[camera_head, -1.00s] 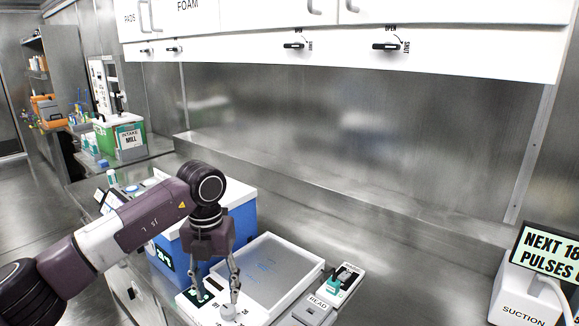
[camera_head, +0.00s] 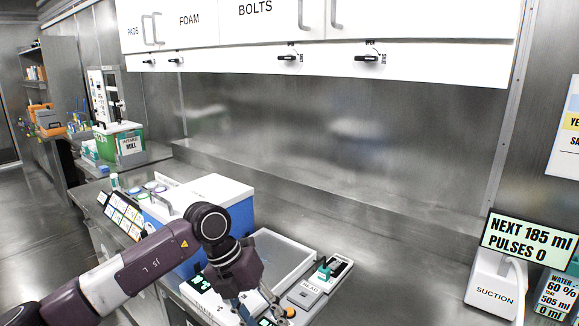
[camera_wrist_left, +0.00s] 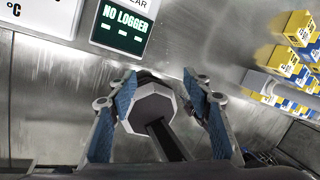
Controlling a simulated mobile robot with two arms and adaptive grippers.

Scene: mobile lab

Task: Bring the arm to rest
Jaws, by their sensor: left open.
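My left arm comes in from the lower left of the head view, and its purple gripper (camera_head: 264,312) points down at the bottom edge of the picture. It is low over the front of the bench, by the tray and the small devices. In the left wrist view the two blue-padded fingers (camera_wrist_left: 158,88) stand apart. A pale octagonal piece (camera_wrist_left: 150,108) with a dark bar shows between them; I cannot tell whether it touches either finger. My right gripper is in neither view.
A blue box with a white lid (camera_head: 215,189) stands close behind my arm. A shallow grey tray (camera_head: 275,262), a READ device (camera_head: 304,294) and a suction unit (camera_head: 495,290) lie to the right. A NO LOGGER display (camera_wrist_left: 122,32) and yellow-and-blue boxes (camera_wrist_left: 288,58) show in the wrist view.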

